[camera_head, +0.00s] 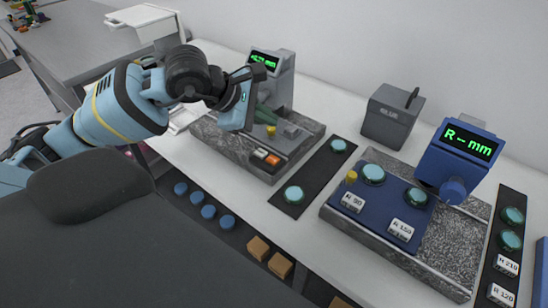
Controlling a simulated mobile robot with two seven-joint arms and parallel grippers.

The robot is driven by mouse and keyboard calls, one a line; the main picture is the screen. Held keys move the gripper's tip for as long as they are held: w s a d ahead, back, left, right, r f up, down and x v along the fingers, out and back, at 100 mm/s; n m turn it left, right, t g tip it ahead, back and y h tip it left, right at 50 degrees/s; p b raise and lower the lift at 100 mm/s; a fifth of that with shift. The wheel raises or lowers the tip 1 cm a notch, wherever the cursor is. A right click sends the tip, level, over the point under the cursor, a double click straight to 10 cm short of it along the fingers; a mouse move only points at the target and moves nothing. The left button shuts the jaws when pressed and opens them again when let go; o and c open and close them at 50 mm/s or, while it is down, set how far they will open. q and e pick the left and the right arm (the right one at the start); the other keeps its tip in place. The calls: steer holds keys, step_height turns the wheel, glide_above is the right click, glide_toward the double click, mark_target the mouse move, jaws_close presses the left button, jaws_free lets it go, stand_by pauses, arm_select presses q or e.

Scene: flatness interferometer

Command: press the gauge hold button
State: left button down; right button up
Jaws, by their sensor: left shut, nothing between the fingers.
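On the left granite plate (310,128) stands a grey gauge (287,78) with a green-lit display (264,60), its reading too small to read surely. At the plate's front is a low dark block with small buttons, one pale (261,153) and one orange (273,160); which one is hold I cannot tell. A second, blue gauge (465,150) reading "R--mm" stands on the right plate. My left gripper (240,118) is shut and empty, in front of the grey gauge, hiding part of it and the plate. My right gripper is out of view.
A black strip with teal discs (316,172) lies between the plates; another (505,250) lies at right. Blue discs (208,211) and wooden blocks (280,265) line the front edge. White table stays clear between.

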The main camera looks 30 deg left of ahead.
mark_target(268, 161)
arm_select(q)
steer(key=shift+f, duration=0.15)
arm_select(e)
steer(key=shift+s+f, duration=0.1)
